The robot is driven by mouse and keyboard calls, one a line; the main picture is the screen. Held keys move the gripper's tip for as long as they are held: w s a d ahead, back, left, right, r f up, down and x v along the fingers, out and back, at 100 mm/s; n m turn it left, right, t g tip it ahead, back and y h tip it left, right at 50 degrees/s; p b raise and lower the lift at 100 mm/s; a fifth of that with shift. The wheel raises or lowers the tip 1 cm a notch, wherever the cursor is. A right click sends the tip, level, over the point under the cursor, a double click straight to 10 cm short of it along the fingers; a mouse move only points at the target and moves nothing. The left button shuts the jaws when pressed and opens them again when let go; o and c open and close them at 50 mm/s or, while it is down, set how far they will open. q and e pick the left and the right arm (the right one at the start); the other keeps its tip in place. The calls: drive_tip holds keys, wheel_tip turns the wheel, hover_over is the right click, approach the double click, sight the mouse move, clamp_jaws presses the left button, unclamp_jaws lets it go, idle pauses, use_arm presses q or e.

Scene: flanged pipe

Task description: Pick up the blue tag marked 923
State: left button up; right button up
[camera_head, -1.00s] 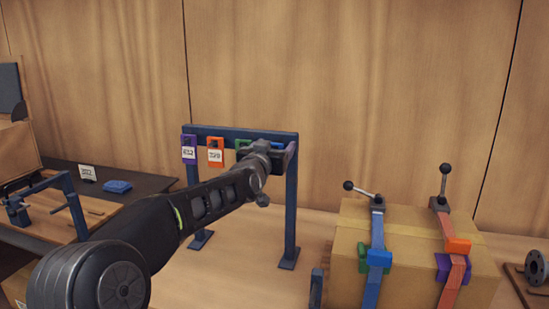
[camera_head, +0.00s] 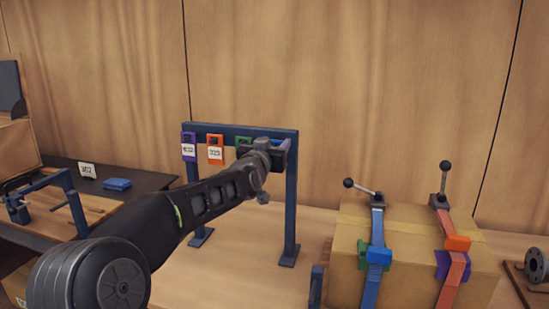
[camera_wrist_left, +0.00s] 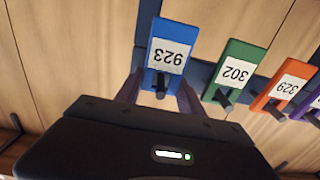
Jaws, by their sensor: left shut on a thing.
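The blue tag marked 923 (camera_wrist_left: 168,55) hangs at the rack bar in the left wrist view, its label upside down there. My left gripper (camera_wrist_left: 160,92) has its fingers on either side of the tag's lower part in that view and is shut on it. In the head view my left gripper (camera_head: 276,152) is at the right end of the rack bar and hides the blue tag. My right gripper is not in view.
The dark blue rack (camera_head: 291,215) also holds a green tag marked 302 (camera_wrist_left: 236,72), an orange tag marked 329 (camera_wrist_left: 284,88) and a purple tag (camera_head: 188,147). A strapped cardboard box (camera_head: 408,225) stands to the right.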

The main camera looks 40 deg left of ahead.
use_arm(q)
drive_tip(key=c, duration=0.4)
drive_tip(key=shift+c, duration=0.2)
drive_tip(key=shift+r, duration=0.1)
drive_tip(key=shift+r, duration=0.15)
drive_tip(key=b+v, duration=0.4)
drive_tip(key=v, duration=1.4)
drive_tip(key=shift+b, duration=0.3)
